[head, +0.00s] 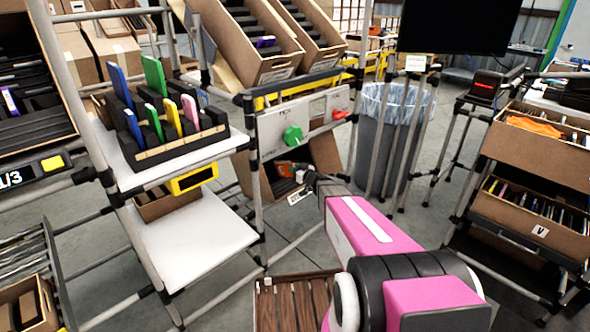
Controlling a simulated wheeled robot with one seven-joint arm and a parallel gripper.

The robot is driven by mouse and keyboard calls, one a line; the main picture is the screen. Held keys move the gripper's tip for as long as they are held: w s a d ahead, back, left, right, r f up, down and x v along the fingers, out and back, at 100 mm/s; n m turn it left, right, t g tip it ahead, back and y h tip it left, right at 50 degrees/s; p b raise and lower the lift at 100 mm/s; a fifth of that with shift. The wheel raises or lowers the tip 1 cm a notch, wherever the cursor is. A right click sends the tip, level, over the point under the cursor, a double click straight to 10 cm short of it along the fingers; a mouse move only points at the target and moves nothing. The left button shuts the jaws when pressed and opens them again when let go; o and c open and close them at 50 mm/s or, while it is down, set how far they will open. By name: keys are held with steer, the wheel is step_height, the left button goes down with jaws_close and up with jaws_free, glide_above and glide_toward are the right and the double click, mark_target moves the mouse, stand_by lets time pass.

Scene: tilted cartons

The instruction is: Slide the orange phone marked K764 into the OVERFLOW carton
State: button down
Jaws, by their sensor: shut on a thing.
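An orange phone (285,170) shows as a small orange patch at the tip of my gripper (296,174). Its K764 mark cannot be read at this size. My gripper is shut on the phone, at the mouth of a tilted brown carton (327,152) under the panel with the green knob. A white tag (299,196) sits at that carton's lower front edge; its print is too small to read, so I cannot confirm it says OVERFLOW. The carton's inside is dark, and my gripper partly hides it. I cannot tell how far inside the phone is.
A foam rack (180,148) of coloured phones stands on the left white shelf. Frame posts and the panel with a green knob (292,134) and red knob (339,115) lie close above the carton. A lined bin (395,140) stands behind my arm; more cartons (530,215) stand right.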

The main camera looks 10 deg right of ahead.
mark_target(283, 168)
steer(key=shift+w+a+f, duration=0.25)
steer(key=shift+w+a, duration=0.05)
steer(key=shift+w, duration=0.15)
stand_by(0.5)
steer(key=shift+w+a+f, duration=0.4)
steer(key=shift+w+a, duration=0.2)
steer(key=shift+w, duration=0.1)
stand_by(0.3)
steer(key=shift+w+a+f, duration=0.15)
steer(key=shift+w+f, duration=0.05)
steer(key=shift+w, duration=0.05)
steer(key=shift+w+a+f, duration=0.65)
steer(key=shift+w, duration=0.25)
steer(key=shift+w+a+f, duration=0.65)
steer(key=shift+w, duration=0.25)
steer(key=shift+w+a+f, duration=0.25)
steer(key=shift+w+a, duration=0.05)
steer(key=shift+w, duration=0.15)
stand_by(1.6)
stand_by(0.4)
steer(key=c, duration=1)
jaws_free()
